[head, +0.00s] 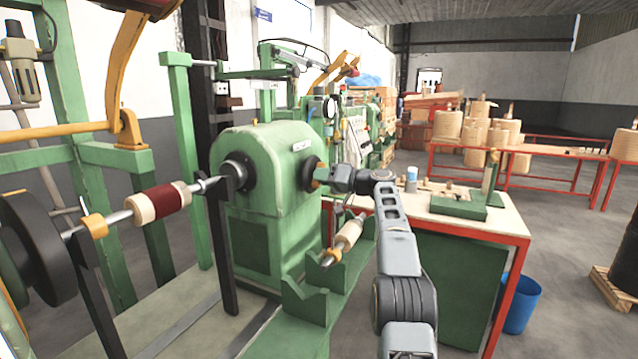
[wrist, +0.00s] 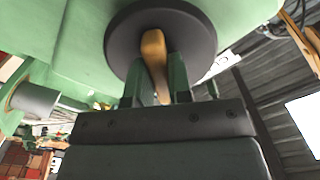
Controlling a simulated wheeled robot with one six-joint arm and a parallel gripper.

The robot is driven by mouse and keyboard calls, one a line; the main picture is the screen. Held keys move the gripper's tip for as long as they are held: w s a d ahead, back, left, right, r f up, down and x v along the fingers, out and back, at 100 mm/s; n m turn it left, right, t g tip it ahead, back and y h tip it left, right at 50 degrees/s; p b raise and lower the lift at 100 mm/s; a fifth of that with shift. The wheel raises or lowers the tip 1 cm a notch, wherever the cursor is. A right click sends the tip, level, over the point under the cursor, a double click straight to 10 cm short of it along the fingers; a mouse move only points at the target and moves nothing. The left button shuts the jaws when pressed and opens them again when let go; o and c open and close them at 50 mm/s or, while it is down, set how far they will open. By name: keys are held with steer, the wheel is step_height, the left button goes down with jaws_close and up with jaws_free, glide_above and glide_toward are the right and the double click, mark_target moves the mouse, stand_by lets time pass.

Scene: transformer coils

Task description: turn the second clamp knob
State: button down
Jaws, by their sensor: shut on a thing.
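The clamp knob is an ochre lever-like bar (wrist: 155,62) on a round black disc (wrist: 190,28). In the wrist view my gripper (wrist: 156,72) has one finger on each side of the bar and is shut on it. The bar stands nearly upright there, leaning slightly. In the head view the black disc (head: 309,167) sits on the right side of the green machine housing (head: 262,150), with the ochre knob (head: 320,175) in front of it. My gripper (head: 330,179) reaches it from the right. The fingertips are too small to make out there.
A shaft with a red and cream coil (head: 158,203) lies left of the housing. A cream roll (head: 347,236) rests on green V-supports (head: 304,301) below my arm. A red-framed workbench (head: 510,228) with a green fixture (head: 459,206) stands right, beside a blue bin (head: 520,303).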

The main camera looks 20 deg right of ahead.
steer(key=n+b, duration=0.1)
steer(key=n, duration=0.2)
steer(key=shift+d+f+n, duration=0.1)
steer(key=shift+f+n, duration=0.05)
steer(key=shift+n, duration=2.05)
steer(key=c, duration=1)
jaws_free()
steer(key=shift+c, duration=0.2)
steer(key=shift+b, duration=0.3)
steer(key=b+v, duration=0.5)
steer(key=v, duration=0.8)
steer(key=shift+s+d, duration=0.25)
steer(key=shift+s, duration=0.1)
